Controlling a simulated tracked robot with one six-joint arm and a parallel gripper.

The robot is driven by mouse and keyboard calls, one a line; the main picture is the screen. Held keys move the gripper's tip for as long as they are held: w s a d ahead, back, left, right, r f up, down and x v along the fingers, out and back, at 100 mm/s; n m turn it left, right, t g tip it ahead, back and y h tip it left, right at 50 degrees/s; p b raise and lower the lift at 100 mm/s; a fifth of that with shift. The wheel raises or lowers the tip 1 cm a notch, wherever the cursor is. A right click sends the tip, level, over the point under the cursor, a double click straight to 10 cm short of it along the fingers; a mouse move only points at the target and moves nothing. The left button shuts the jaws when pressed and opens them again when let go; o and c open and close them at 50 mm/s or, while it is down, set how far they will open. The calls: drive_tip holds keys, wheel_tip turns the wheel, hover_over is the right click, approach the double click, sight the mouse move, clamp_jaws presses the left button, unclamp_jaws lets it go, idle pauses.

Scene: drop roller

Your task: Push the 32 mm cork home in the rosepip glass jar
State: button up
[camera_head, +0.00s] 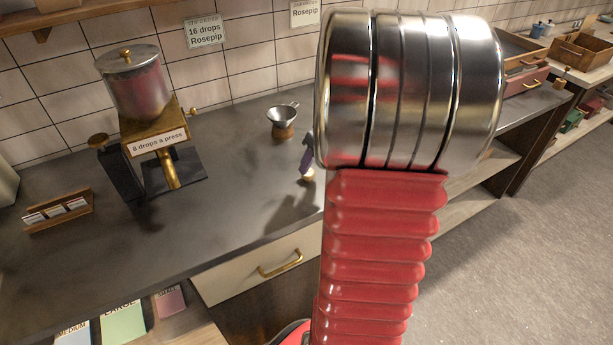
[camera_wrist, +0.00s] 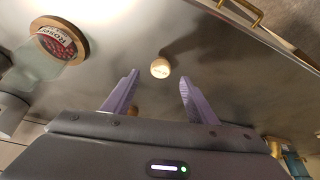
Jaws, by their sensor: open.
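My gripper (camera_wrist: 158,84) is open, with its two purple fingers spread apart in the wrist view. A small pale round cork (camera_wrist: 160,68) shows just beyond and between the fingertips; faint marks are on its top. I cannot tell how deep the fingers are around it. In the head view a pale bit of it (camera_head: 307,175) shows below one purple finger (camera_head: 307,155), beside my arm. A glass vessel (camera_wrist: 35,66) with a rosepip label (camera_wrist: 60,42) and a brown round rim is at the upper left of the wrist view. My arm hides much of the counter.
A drop dispenser (camera_head: 155,140) marked "8 drops a press" stands at the left on the dark counter (camera_head: 225,215). A metal funnel (camera_head: 283,117) on a wooden base is near the wall. A card holder (camera_head: 60,211) is at the left edge. Counter between them is clear.

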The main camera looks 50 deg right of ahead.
sight(310, 173)
drive_tip(key=shift+w+f, duration=0.1)
drive_tip(key=shift+f, duration=0.1)
drive_tip(key=shift+x, duration=2.65)
drive_tip(key=shift+a, duration=0.1)
drive_tip(key=shift+c, duration=0.2)
drive_tip(key=c, duration=1.2)
drive_tip(key=shift+r, duration=0.1)
wheel_tip(310, 173, up, 10)
